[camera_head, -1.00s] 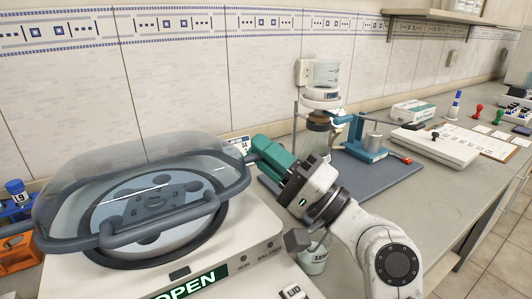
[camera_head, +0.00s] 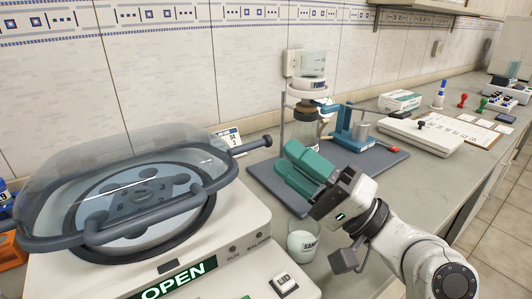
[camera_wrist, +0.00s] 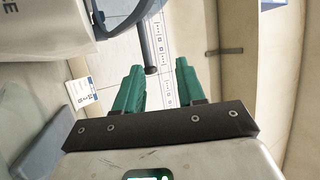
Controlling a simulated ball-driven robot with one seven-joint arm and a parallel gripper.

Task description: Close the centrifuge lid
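The centrifuge (camera_head: 235,240) is the white box at the left of the head view. Its display (camera_head: 175,280) reads OPEN. Its clear domed lid (camera_head: 110,165) with a dark grey rim hangs over the round rotor bowl. The front rim crosses in front of the bowl opening, and the lid looks raised off it. A grey bar handle (camera_head: 252,147) sticks out from the lid's right side; its knobbed end also shows in the wrist view (camera_wrist: 151,71). My gripper (camera_head: 285,163) has green fingers, parted and empty, right of and below the handle, apart from it. Both fingers show in the wrist view (camera_wrist: 156,72).
A beaker (camera_head: 302,246) stands right beside the centrifuge, below my gripper. Behind are a blue-grey mat (camera_head: 262,180), a stand with a glass vessel (camera_head: 307,128) and a blue clamp device (camera_head: 347,125). A small card (camera_head: 229,138) stands behind the handle. A white hotplate-like device (camera_head: 420,135) sits farther right.

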